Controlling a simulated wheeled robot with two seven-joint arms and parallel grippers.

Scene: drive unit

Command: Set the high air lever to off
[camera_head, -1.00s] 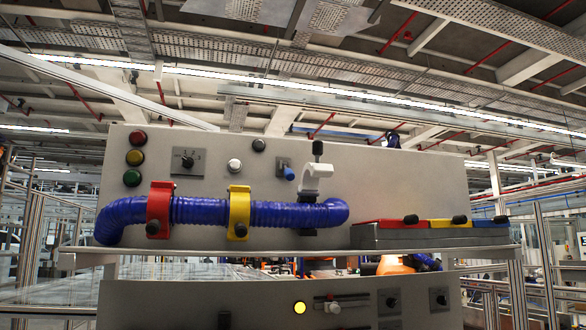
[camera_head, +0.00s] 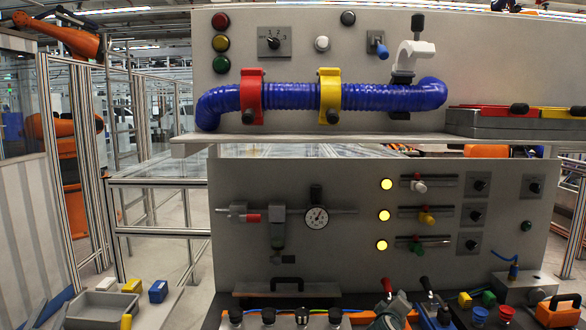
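The frames do not label the high air lever. On the upper panel (camera_head: 300,65), a small lever with a blue handle (camera_head: 382,51) sits on a grey plate, its handle pointing down. On the lower panel (camera_head: 340,250), an air line carries a fitting with a red handle (camera_head: 252,217) that lies about level, left of a round gauge (camera_head: 317,217). I cannot tell which of these is the high air lever. I cannot make out either of my grippers in the head view.
A blue hose (camera_head: 292,96) runs through red and yellow clamps above a shelf (camera_head: 200,138). Three sliders, including a yellow one (camera_head: 426,218), sit beside lit lamps. Several black-topped fittings and an orange device (camera_head: 558,312) crowd the front. A grey bin (camera_head: 102,308) stands at left.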

